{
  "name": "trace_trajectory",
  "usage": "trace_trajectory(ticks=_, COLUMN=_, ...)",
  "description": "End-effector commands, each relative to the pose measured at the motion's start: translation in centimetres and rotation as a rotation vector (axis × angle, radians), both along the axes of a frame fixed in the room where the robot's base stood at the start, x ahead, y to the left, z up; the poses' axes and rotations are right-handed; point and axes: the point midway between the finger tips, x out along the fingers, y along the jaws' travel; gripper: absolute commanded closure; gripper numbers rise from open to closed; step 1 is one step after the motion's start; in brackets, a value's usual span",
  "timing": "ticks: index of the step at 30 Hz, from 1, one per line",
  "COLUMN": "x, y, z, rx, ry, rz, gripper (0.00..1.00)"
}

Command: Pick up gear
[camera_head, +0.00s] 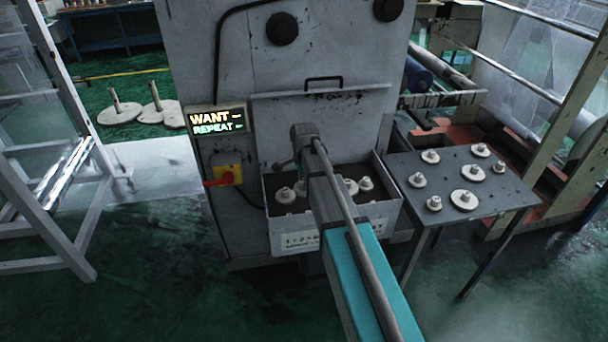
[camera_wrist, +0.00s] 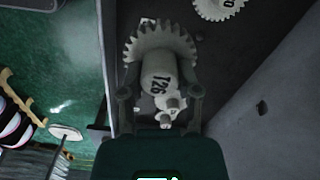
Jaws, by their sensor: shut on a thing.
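A pale toothed gear (camera_wrist: 160,42) with a thick hub marked "126" is in the middle of the wrist view. My gripper (camera_wrist: 161,93) has a finger on each side of the hub and is shut on it. The gear is over the dark floor of the grey bin (camera_head: 282,238); I cannot tell whether it touches the floor. In the head view my arm hides the gripper. Another gear (camera_wrist: 219,7) lies at the top edge of the wrist view, apart from the held one. Pale gears also show in the bin at the left (camera_head: 286,195) and right (camera_head: 365,184).
The bin stands against a tall grey machine (camera_head: 230,60) with a lit sign reading "WANT" and "REPEAT" (camera_head: 215,121). A grey table (camera_head: 500,205) at the right carries several gears. A white frame (camera_head: 90,215) stands at the left. Green floor is open in front.

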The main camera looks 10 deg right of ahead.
Motion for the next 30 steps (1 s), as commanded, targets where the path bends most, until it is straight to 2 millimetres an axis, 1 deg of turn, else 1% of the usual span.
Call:
trace_trajectory(ticks=1, x=-1.7, y=0.2, z=0.9, rx=0.0, ry=0.0, rz=0.001, gripper=1.0)
trace_trajectory(ticks=3, x=-2.9, y=0.4, z=1.4, rx=0.0, ry=0.0, rz=0.001, gripper=1.0)
trace_trajectory(ticks=9, x=-5.3, y=1.0, z=2.5, rx=0.0, ry=0.0, rz=0.001, gripper=1.0)
trace_trajectory(ticks=12, x=-6.1, y=1.1, z=2.8, rx=0.0, ry=0.0, rz=0.001, gripper=1.0)
trace_trajectory(ticks=18, x=-6.6, y=1.3, z=3.0, rx=0.0, ry=0.0, rz=0.0, gripper=1.0)
trace_trajectory(ticks=30, x=-6.6, y=1.3, z=2.9, rx=0.0, ry=0.0, rz=0.0, gripper=1.0)
